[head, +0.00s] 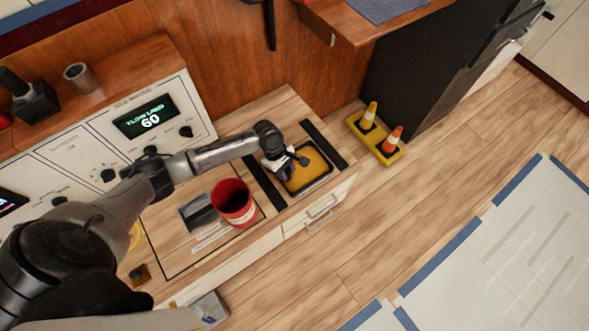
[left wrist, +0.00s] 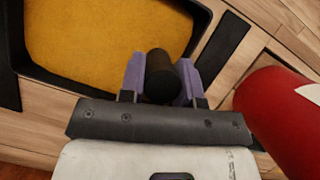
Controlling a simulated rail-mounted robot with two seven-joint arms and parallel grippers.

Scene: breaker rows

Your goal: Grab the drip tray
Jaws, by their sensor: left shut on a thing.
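The drip tray (head: 314,169) is a shallow tray with a yellow inside and a black rim, on the wooden counter (head: 284,107) in the head view. It also fills the upper left of the left wrist view (left wrist: 90,38). My left gripper (head: 296,161) is over the tray's near-left side. Its purple fingers (left wrist: 160,78) are shut on a black rounded handle (left wrist: 159,72) at the tray's edge. The fingers partly hide where the handle joins the tray. My right gripper is not in view.
A red cup (head: 234,204) stands on the counter close to the left of the tray. Black strips (head: 324,145) flank the tray. Two small cones on a yellow base (head: 374,135) stand to the right, beside a black cabinet (head: 425,65). The wood floor (head: 420,190) is open.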

